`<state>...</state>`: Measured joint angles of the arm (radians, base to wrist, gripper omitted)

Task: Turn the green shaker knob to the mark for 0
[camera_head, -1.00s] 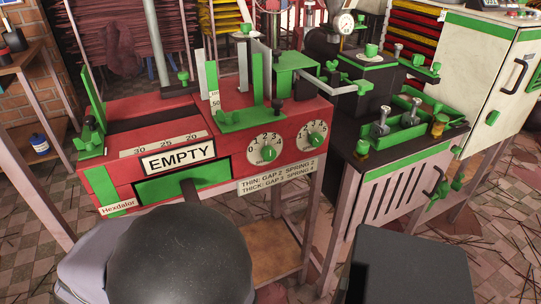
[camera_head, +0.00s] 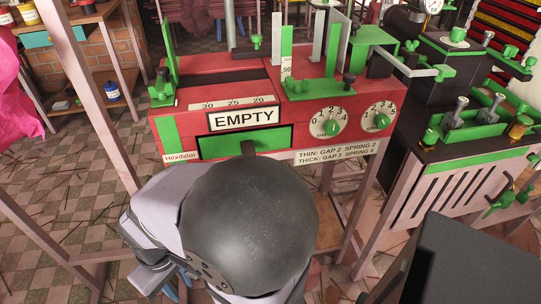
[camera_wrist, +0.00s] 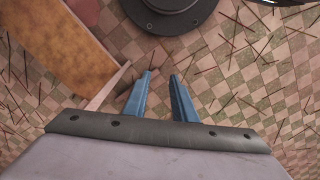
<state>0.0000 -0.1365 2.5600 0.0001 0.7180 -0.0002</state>
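The red Hexdalor machine (camera_head: 285,108) stands in front of me. Two round white dials with green knobs sit on its front: a left knob (camera_head: 331,128) and a right knob (camera_head: 383,121). The left dial carries a 0 at its left side; the right dial's numbers run higher. The small print under the knobs is too small to read, so I cannot tell which is the shaker knob. My gripper (camera_wrist: 161,75) is open and empty, its two blue fingers apart over the floor. In the head view it is low, below and left of the dials, partly hidden by my wrist.
A green drawer front (camera_head: 225,145) lies under the EMPTY sign (camera_head: 243,118). A black bench (camera_head: 462,150) with green fittings adjoins on the right. A wooden shelf (camera_head: 95,100) stands at left. The tiled floor (camera_head: 50,190) is open at left, strewn with sticks.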

